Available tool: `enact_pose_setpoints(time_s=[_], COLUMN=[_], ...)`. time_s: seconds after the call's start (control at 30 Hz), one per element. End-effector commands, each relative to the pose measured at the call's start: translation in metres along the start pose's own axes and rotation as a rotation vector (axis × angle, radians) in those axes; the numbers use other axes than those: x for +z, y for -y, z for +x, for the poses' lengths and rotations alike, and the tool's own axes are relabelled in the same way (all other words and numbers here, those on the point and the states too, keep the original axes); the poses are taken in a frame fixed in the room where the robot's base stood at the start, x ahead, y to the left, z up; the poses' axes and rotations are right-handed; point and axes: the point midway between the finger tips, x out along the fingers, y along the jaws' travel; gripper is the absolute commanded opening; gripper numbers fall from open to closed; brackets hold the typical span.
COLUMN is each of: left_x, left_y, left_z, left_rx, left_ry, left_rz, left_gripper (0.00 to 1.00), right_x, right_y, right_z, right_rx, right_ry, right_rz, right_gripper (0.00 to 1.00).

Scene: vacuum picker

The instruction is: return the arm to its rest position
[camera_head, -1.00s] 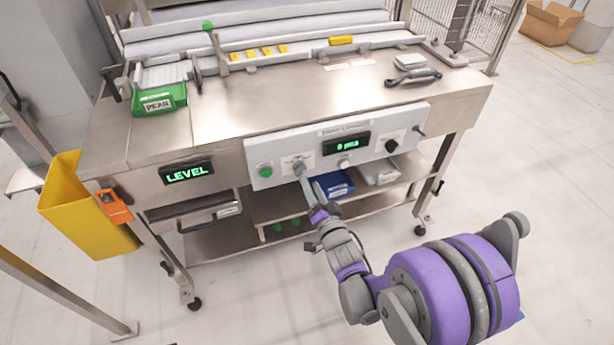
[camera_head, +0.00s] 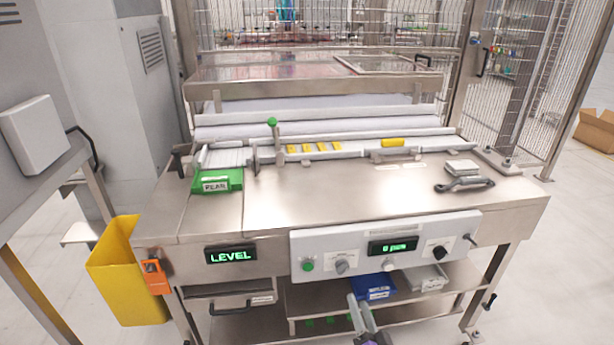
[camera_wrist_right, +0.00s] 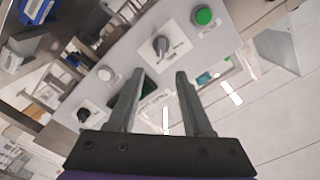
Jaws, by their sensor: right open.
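My right gripper (camera_head: 364,316) shows at the bottom of the head view, below the control panel and in front of the lower shelf. In the right wrist view its two fingers (camera_wrist_right: 159,82) are spread apart with nothing between them. The control panel (camera_head: 447,226) on the front of the steel machine lies beyond the fingertips, apart from them. The panel carries a green button (camera_head: 308,265), a grey knob (camera_head: 341,267), a black knob (camera_head: 439,252) and a display (camera_head: 393,246). Most of my right arm is below the picture. My left gripper is out of view.
The steel worktop (camera_head: 330,205) holds a green PEAR tray (camera_head: 217,182) and a dark wrench-like tool (camera_head: 464,184). A blue bin (camera_head: 373,287) sits on the lower shelf. A yellow bin (camera_head: 128,275) hangs at the machine's left. Open floor (camera_head: 560,270) lies right.

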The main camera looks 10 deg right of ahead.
Motion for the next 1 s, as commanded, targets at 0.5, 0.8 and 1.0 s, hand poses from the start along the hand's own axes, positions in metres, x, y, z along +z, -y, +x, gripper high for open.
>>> enact_pose_setpoints(time_s=[0.5, 0.8, 1.0], left_x=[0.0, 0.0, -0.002], left_y=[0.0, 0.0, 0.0], left_z=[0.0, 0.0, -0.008], left_rx=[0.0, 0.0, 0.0], left_ry=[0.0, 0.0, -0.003], left_rz=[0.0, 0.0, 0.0], left_gripper=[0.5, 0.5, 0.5], right_x=[0.008, 0.03, 0.036], right_y=[-0.023, -0.023, -0.013], right_z=[-0.097, -0.201, -0.258], right_rx=[0.449, 0.515, 0.489], right_ry=[0.491, 0.904, 1.111], right_rz=[-0.421, -0.612, -0.686], right_gripper=[0.5, 0.5, 0.5])
